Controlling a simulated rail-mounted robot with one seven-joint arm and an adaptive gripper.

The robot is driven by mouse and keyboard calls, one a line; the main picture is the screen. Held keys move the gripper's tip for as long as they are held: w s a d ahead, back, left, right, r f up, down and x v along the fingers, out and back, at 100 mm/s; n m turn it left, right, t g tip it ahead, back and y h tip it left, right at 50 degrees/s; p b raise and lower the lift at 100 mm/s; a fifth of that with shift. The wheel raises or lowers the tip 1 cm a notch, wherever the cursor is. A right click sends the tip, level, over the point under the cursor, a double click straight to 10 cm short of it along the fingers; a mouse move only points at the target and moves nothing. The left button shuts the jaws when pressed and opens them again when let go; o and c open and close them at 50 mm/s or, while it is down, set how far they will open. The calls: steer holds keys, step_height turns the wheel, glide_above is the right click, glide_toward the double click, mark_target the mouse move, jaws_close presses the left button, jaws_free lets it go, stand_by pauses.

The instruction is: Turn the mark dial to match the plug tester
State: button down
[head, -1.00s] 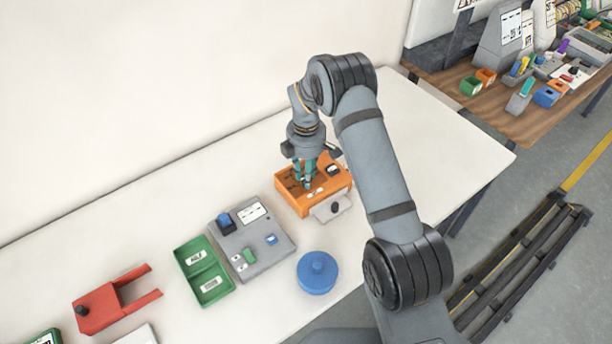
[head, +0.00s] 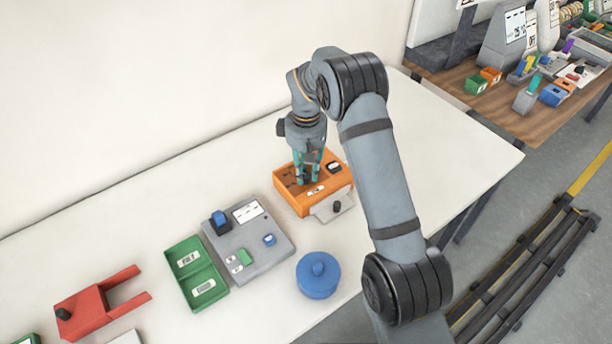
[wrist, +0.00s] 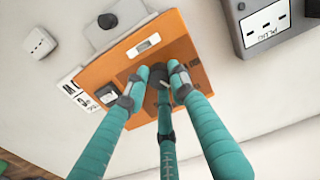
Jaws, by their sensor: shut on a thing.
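The orange box (head: 295,203) stands on the white bench, with a white label and a dark part on its top. My gripper (head: 308,181) points down onto the top of this box. In the wrist view, my teal fingers (wrist: 156,82) are closed around a small dark knob (wrist: 158,74) on the orange top (wrist: 190,48). The fingers hide most of the knob, so its mark cannot be read. The grey tester box (head: 266,255), with a blue part and a white label, stands left of the orange box. A grey box with a printed label shows at the wrist view's upper right (wrist: 239,30).
A blue round lidded thing (head: 318,276) stands in front of the orange box. A green two-part tray (head: 197,269) and a red forked fixture (head: 92,312) lie to the left. A grey block with a dark knob (head: 333,207) adjoins the orange box's front. The bench behind is clear.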

mark_target(306, 175)
steer(key=m+b, duration=0.3)
steer(key=m, duration=0.3)
steer(key=shift+f+m, duration=0.15)
steer(key=shift+m, duration=0.15)
steer(key=m+b, duration=0.2)
steer(key=m, duration=0.4)
steer(key=shift+s+b, duration=0.1)
steer(key=shift+b, duration=0.25)
steer(key=c, duration=1.5)
jaws_free()
steer(key=shift+o, duration=0.2)
steer(key=shift+r, duration=0.3)
step_height(306, 175, up, 12)
steer(key=shift+f, duration=0.2)
